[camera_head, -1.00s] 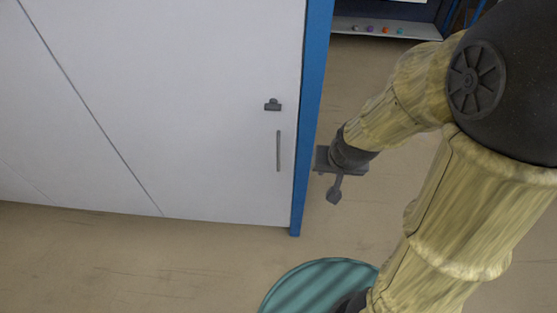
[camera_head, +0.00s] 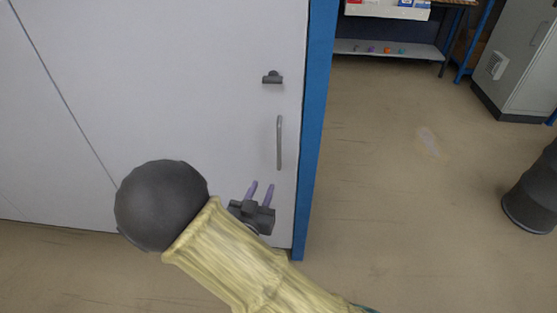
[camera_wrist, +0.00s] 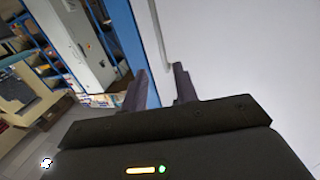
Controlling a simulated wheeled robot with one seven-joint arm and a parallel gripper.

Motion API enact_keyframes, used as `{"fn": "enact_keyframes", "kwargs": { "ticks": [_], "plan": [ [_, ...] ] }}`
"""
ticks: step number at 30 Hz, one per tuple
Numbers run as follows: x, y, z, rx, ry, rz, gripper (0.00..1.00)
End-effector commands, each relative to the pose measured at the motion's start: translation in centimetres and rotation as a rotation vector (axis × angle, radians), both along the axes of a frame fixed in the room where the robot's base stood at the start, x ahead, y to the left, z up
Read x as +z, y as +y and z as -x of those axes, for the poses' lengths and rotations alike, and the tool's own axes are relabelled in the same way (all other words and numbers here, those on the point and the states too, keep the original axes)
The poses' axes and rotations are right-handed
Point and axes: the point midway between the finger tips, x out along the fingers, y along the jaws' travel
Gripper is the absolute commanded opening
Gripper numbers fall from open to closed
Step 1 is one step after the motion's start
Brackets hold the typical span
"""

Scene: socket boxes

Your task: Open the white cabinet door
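The white cabinet door (camera_head: 190,80) stands shut at the left in the head view, with a vertical grey bar handle (camera_head: 279,143) near its right edge. A small dark latch (camera_head: 272,77) sits above the handle. My gripper (camera_head: 262,189) is just below the handle, its two fingers pointing up and apart with nothing between them. In the wrist view my gripper (camera_wrist: 160,88) shows its open fingers in front of the blue frame and white door (camera_wrist: 240,60). Part of the handle (camera_wrist: 158,35) shows above the fingers, apart from them.
A blue post (camera_head: 315,130) borders the door on the right. Open floor (camera_head: 400,200) lies to its right. A dark barrel (camera_head: 535,190) and a grey cabinet (camera_head: 520,60) stand at the far right. A shelf (camera_head: 390,50) with small coloured items is at the back.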

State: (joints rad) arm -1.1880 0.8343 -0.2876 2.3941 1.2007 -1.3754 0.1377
Motion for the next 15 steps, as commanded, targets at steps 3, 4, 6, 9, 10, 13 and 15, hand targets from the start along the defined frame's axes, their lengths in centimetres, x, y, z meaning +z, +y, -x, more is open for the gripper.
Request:
{"fn": "enact_keyframes", "kwargs": {
  "ticks": [3,4,6,9,10,13,15],
  "plan": [
    [0.09,0.17,0.25,-0.001,-0.024,0.009,0.29],
    [0.15,0.15,0.24,-0.001,-0.024,0.009,0.29],
    [0.18,0.13,0.21,-0.001,-0.023,0.008,0.29],
    [0.17,0.12,0.2,-0.001,-0.022,0.008,0.29],
    [0.16,0.11,0.18,-0.001,-0.021,0.008,0.29],
    [0.17,0.02,-0.13,-0.002,-0.021,0.007,0.29],
    [0.16,-0.12,-0.62,-0.003,-0.021,0.007,0.29]
  ]
}}
